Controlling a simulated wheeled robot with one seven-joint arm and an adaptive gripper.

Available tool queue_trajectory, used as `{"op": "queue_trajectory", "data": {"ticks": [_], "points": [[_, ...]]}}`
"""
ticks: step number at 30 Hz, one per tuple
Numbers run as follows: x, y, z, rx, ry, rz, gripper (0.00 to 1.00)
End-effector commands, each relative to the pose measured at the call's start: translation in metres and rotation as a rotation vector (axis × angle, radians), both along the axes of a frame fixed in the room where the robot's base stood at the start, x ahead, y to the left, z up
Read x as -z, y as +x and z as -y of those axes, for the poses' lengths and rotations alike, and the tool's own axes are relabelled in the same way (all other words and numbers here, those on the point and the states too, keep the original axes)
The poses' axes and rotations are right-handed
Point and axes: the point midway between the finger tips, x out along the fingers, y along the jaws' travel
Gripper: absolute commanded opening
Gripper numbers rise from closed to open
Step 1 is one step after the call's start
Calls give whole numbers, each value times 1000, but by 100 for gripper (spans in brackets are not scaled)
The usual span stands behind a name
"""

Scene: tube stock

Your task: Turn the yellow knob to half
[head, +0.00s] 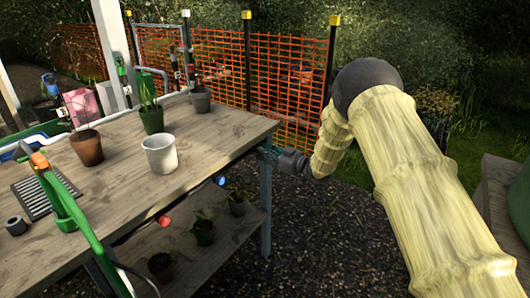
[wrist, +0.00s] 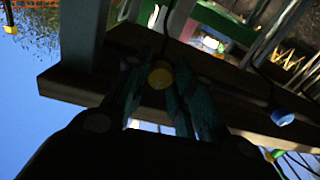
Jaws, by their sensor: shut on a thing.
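The yellow knob (wrist: 160,75) is a small round knob on the table's edge. In the wrist view it sits between the tips of my gripper's two teal fingers. My gripper (wrist: 158,84) is shut on it. The wrist view is dark, so the knob's marking and how far it is turned cannot be read. In the head view my gripper (head: 268,154) reaches the right end of the table edge, and the yellow knob is hidden there.
A blue knob (head: 221,181) and a red knob (head: 165,222) sit along the same front edge of the wooden table (head: 215,140). A white pot (head: 160,156) and plant pots stand on top. A green watering wand (head: 75,215) leans at the left. Orange mesh fence (head: 290,75) stands behind.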

Motion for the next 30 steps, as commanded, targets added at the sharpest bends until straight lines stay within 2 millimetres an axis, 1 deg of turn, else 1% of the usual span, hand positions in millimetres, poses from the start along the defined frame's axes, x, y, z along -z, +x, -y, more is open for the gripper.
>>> {"op": "queue_trajectory", "data": {"ticks": [8, 30], "points": [[-3, 0, 1, 0, 120, -164, 1], [0, 0, 1, 1, 533, -733, 1]]}}
